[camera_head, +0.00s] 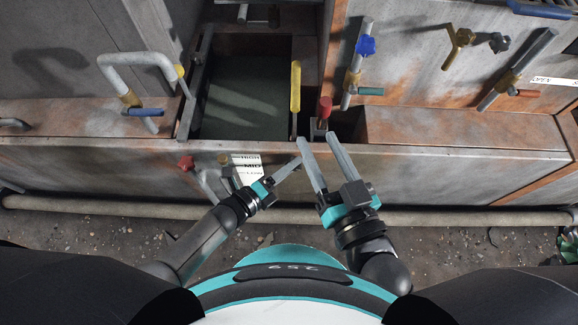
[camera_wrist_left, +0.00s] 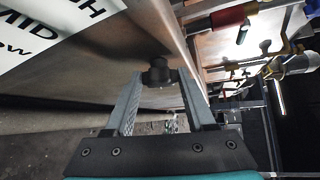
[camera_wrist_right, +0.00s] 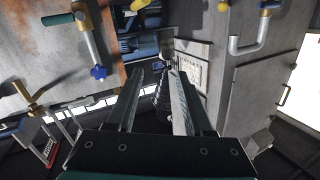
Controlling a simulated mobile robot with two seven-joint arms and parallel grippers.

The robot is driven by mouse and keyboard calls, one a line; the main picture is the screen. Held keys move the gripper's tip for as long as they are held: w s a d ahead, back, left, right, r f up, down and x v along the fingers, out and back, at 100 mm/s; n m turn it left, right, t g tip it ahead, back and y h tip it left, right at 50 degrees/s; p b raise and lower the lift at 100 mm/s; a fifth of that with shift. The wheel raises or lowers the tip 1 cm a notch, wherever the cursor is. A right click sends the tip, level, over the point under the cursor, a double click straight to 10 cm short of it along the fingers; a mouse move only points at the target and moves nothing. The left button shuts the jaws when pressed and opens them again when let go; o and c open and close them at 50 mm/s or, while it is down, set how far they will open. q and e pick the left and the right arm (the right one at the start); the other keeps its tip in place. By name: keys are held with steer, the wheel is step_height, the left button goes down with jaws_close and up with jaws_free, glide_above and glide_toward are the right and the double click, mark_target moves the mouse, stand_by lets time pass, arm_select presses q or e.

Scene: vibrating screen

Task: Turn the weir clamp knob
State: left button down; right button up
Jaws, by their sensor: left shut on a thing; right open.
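A dark lobed knob (camera_wrist_left: 157,74) sits on the front face of the rusty metal trough (camera_wrist_left: 175,30) in the left wrist view. I take it to be the weir clamp knob. My left gripper (camera_wrist_left: 158,84) has its two fingers on either side of the knob, shut on it. In the head view my left gripper (camera_head: 297,164) reaches the trough's front wall, and the knob is hidden there. My right gripper (camera_head: 318,139) is open and empty, its long parallel fingers above the trough's front edge.
A HIGH/MID/LOW label (camera_head: 247,168) is left of my left gripper, near a red-knobbed valve (camera_head: 187,163). A red handle (camera_head: 324,108) stands just beyond my right fingertips, beside a yellow handle (camera_head: 296,87). A pipe (camera_head: 450,217) runs low along the front.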

arm_select(q)
steer(key=shift+c, duration=1.3)
jaws_free()
steer(key=shift+s+a, duration=0.1)
steer(key=shift+s, duration=0.05)
arm_select(e)
steer(key=shift+f, duration=0.1)
arm_select(q)
steer(key=p+v, duration=0.5)
steer(key=v, duration=1)
arm_select(e)
steer(key=s+d+f+g+h, duration=0.2)
steer(key=d+f+g+h, duration=0.1)
steer(key=d+g, duration=0.5)
steer(key=shift+d+n+g+h, duration=0.15)
steer(key=shift+n+g+h, duration=0.15)
steer(key=shift+g+h, duration=0.35)
